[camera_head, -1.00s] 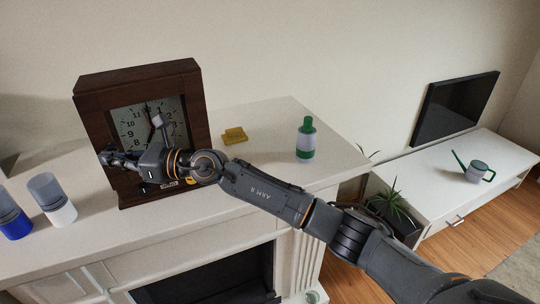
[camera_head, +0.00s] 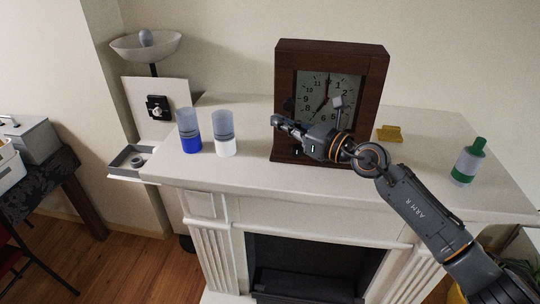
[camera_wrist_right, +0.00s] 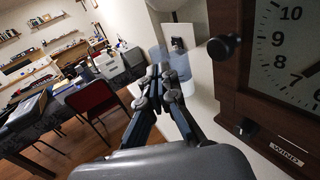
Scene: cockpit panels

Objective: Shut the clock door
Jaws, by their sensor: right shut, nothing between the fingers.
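The dark brown wooden clock (camera_head: 374,105) stands upright on the white mantel. Its pale dial (camera_head: 315,92) faces forward and shows clearly. In the right wrist view the clock's frame (camera_wrist_right: 228,83) fills the right side, with a dark round knob (camera_wrist_right: 224,48) sticking out and a second knob (camera_wrist_right: 245,128) lower down. I cannot tell whether the clock door is fully shut. My right gripper (camera_head: 275,121) is shut and empty, in front of the clock's lower left edge. Its fingertips (camera_wrist_right: 163,73) point past the clock's left side. My right forearm hides the lower right front. My left gripper is out of view.
A blue-based cup (camera_head: 190,145) and a white-based cup (camera_head: 225,147) stand left of the clock. A yellow block (camera_head: 389,133) and a green-capped bottle (camera_head: 468,162) stand to its right. The mantel's front strip (camera_head: 235,178) is clear.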

